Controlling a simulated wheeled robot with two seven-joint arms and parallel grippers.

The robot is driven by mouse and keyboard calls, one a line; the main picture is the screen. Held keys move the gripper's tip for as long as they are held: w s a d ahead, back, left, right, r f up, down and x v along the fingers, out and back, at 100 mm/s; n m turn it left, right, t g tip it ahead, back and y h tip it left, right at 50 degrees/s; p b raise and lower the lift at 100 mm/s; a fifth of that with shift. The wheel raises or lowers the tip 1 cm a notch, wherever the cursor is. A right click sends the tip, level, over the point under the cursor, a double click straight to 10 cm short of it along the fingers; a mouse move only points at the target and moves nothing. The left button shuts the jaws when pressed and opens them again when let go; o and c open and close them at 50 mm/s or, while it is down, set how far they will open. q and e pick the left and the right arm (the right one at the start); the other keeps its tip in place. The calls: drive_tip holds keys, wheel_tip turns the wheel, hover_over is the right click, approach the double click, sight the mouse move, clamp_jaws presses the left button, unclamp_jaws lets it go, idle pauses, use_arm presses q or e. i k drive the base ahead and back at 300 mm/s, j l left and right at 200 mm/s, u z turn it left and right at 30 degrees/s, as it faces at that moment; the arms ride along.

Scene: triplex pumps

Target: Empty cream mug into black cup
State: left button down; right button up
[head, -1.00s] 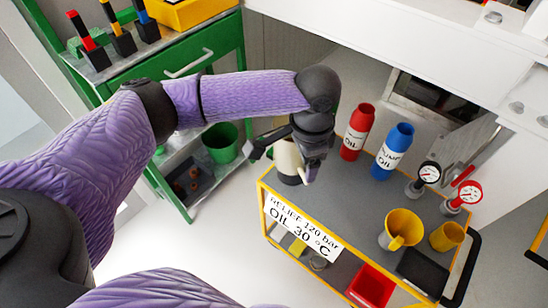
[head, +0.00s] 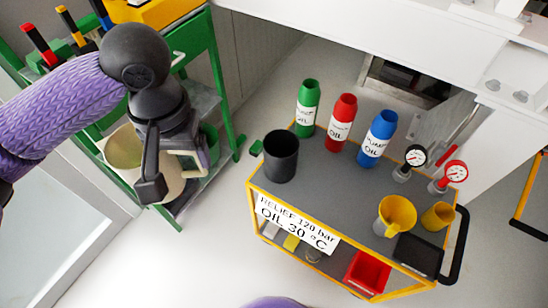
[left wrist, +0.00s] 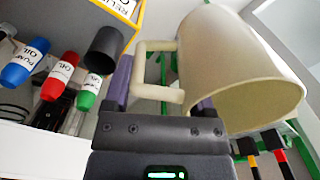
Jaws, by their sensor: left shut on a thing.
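My left gripper (head: 178,163) is shut on the handle of the cream mug (head: 118,158), held in the air left of the cart. The mug also shows large in the left wrist view (left wrist: 235,75), where its handle runs between the fingers. The gripper hides part of it in the head view, and its contents cannot be made out. The black cup (head: 281,160) stands upright on the cart's left corner, apart from the mug. It also shows in the left wrist view (left wrist: 103,50). My right gripper is not in view.
Green (head: 307,108), red (head: 341,122) and blue (head: 377,138) oil bottles stand behind the black cup on the grey cart (head: 320,190). Two gauges (head: 415,158) and yellow vessels (head: 396,215) are further right. A green tool trolley (head: 215,60) stands behind my left arm.

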sight(281, 146)
drive_tip(key=j+z, duration=0.95)
drive_tip(key=z, duration=0.2)
drive_tip(key=k+j+z, duration=0.15)
drive_tip(key=j+z, duration=0.2)
drive_tip(key=i+j, duration=0.15)
drive_tip(key=i, duration=0.3)
